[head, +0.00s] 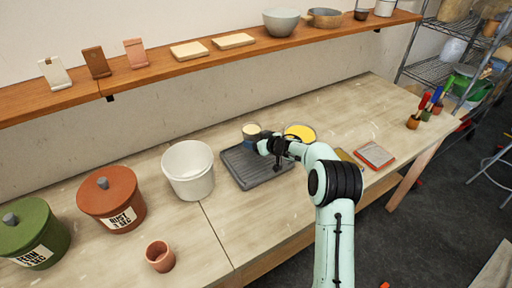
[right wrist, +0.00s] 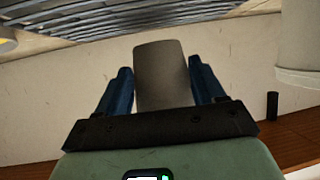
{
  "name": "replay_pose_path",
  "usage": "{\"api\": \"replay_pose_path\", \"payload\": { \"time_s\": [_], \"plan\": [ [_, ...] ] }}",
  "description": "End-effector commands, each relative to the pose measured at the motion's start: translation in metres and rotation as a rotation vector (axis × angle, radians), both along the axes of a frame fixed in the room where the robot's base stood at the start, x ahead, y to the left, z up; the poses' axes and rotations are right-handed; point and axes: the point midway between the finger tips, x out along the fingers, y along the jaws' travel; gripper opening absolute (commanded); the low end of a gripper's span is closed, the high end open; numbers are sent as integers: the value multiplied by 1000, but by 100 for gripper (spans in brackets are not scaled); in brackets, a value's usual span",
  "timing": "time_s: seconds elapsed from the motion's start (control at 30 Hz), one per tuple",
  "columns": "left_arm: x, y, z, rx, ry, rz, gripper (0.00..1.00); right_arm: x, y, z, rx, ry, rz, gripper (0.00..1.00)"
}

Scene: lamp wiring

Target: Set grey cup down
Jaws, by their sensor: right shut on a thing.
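The grey cup (right wrist: 163,75) is between the two blue fingers of my right gripper (right wrist: 162,88) in the right wrist view, with a finger against each side. In the head view the cup's pale top (head: 251,129) shows above the blue fingers (head: 251,141), at the far edge of the dark grey ribbed tray (head: 240,170). The right gripper is shut on the cup. I cannot tell whether the cup's base touches anything. My left gripper is not in view.
A white bucket (head: 188,172) stands left of the tray, with a rust-red lidded canister (head: 112,198) and a small terracotta cup (head: 160,256) nearby. A yellow-topped round thing (head: 301,132) is behind my right arm. A shelf (head: 150,72) runs along the wall.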

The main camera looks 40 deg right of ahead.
Motion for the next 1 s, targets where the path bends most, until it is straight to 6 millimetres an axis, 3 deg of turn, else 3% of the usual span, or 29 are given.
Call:
{"api": "replay_pose_path", "payload": {
  "time_s": [0.03, 0.13, 0.53, 0.57, 0.63, 1.0],
  "plan": [
    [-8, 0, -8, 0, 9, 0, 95, -3, 0, -15, 2, 5, -1, 14],
    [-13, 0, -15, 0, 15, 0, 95, -2, 0, -28, 1, 4, 1, 14],
    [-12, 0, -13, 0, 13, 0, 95, 0, 0, -29, 2, 0, -1, 14],
    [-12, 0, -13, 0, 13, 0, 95, -1, 0, -29, 2, 1, -1, 72],
    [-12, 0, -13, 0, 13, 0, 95, -1, 0, -29, 1, 1, 0, 94],
    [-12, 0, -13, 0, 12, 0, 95, 0, 0, -24, -1, 0, 0, 95]
  ]
}}
